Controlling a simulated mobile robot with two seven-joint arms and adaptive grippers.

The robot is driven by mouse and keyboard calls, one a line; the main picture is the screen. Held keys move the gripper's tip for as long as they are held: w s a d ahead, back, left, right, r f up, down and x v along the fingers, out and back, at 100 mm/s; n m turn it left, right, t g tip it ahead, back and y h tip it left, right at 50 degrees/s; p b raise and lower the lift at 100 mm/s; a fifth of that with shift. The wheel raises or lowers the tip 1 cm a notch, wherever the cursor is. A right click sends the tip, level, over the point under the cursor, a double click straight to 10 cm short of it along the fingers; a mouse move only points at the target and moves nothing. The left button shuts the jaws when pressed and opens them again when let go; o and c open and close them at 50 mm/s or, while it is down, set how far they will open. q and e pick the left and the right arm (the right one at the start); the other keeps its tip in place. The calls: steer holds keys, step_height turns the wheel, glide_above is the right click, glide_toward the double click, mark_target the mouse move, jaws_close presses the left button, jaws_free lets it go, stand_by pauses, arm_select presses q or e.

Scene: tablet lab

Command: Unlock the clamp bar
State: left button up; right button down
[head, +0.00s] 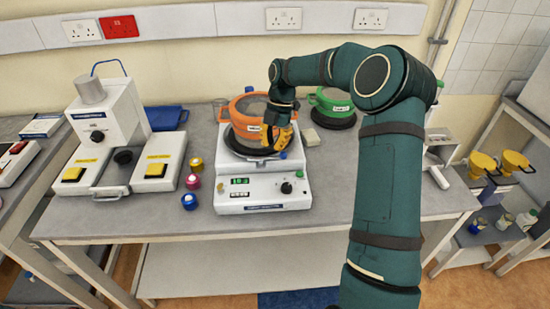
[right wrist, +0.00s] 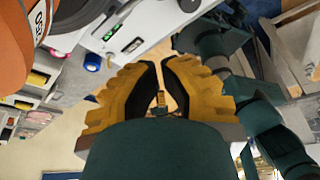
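My right gripper (head: 280,132) is at the right side of an orange round vessel (head: 247,108) that sits on a white machine (head: 262,194) with a green display. In the right wrist view its two yellow fingers (right wrist: 160,72) are a little apart, with orange floor showing between the tips and nothing seen held. The orange vessel (right wrist: 12,45) fills the upper left corner of that view, beside the fingers. A small blue knob (head: 283,155) shows at the machine's right, just below the gripper. I cannot make out a clamp bar clearly; the gripper may hide it. My left gripper is not in view.
A green vessel (head: 333,103) stands behind to the right, with a small pale block (head: 309,137) near it. Several small coloured-lid jars (head: 193,182) stand left of the machine. A larger white machine (head: 115,130) is further left. The bench (head: 345,185) is clear at front right.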

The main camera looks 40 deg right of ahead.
steer(key=v, duration=0.3)
steer(key=shift+s+d+r, duration=0.1)
steer(key=shift+d+r, duration=0.05)
steer(key=shift+r, duration=0.15)
steer(key=shift+s, duration=0.1)
stand_by(0.3)
